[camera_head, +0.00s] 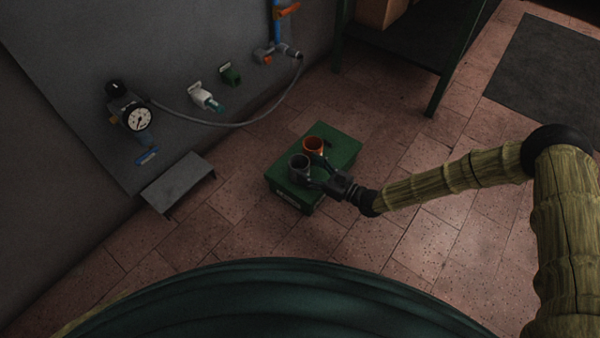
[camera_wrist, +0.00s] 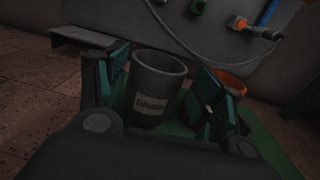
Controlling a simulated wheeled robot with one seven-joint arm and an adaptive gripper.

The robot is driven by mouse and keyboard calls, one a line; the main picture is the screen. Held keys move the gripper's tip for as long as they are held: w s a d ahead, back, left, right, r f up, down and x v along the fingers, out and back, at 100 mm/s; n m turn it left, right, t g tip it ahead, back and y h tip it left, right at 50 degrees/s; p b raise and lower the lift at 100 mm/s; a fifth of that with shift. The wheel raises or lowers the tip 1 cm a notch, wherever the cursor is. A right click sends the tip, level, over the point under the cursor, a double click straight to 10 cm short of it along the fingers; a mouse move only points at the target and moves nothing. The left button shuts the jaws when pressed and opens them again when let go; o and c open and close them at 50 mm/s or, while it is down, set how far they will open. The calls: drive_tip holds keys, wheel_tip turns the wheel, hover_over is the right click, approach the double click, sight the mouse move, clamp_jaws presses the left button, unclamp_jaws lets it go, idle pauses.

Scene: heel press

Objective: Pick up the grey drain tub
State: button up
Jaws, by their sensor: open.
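The grey drain tub (camera_head: 300,167) stands upright on a green box on the floor. In the wrist view the tub (camera_wrist: 156,82) has a pale label on its side and an open top. My gripper (camera_head: 314,172) is open at the tub. In the wrist view its two fingers (camera_wrist: 150,98) stand to the left and right of the tub, with the tub's near side facing the palm. I cannot tell whether either finger touches it.
An orange tub (camera_head: 314,145) stands close behind the grey one on the green box (camera_head: 346,152). A gauge (camera_head: 138,119), fittings and a looping hose (camera_head: 235,124) are on the grey wall. A small grey step (camera_head: 178,181) is at left. A dark-legged table (camera_head: 440,90) stands at the back.

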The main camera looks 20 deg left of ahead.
sight(291, 159)
drive_tip(key=b+x, duration=0.2)
drive_tip(key=x, duration=0.1)
drive_tip(key=shift+s+f, duration=0.1)
drive_tip(key=shift+f, duration=0.2)
drive_tip(key=shift+w+a+r, duration=0.2)
drive_tip(key=shift+w+a, duration=0.05)
drive_tip(key=shift+a, duration=0.45)
drive_tip(key=c, duration=0.6)
